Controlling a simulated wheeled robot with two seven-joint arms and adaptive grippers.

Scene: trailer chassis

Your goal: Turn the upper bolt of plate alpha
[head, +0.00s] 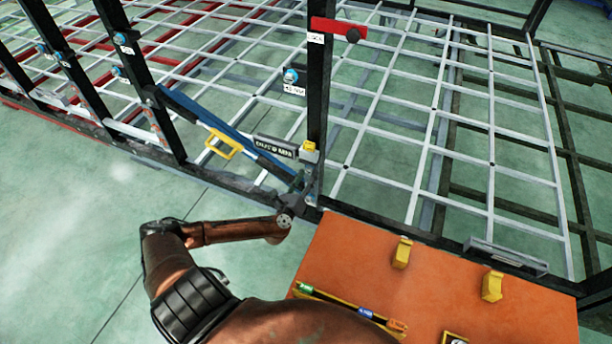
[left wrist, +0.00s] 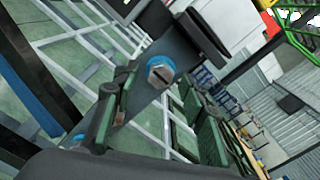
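A dark plate with a white-lettered label (head: 275,147) sits by the foot of the black post (head: 317,110); the lettering is too small to read surely. A blue-ringed bolt (head: 291,76) sits higher on the post, above a small white label. In the left wrist view, a slotted silver bolt head with a blue ring (left wrist: 160,73) faces me on a dark bar. I cannot tell which bolt this is in the head view. My left gripper (head: 302,195) is low at the post. Its green fingers (left wrist: 158,115) are apart, with the bolt beyond the gap. My right gripper is out of view.
A red lever (head: 338,29) sticks out from the top of the post. A blue diagonal brace (head: 205,118) with a yellow handle (head: 223,145) runs beside it. An orange table (head: 345,260) with yellow blocks and small tools stands at lower right. Open floor lies at left.

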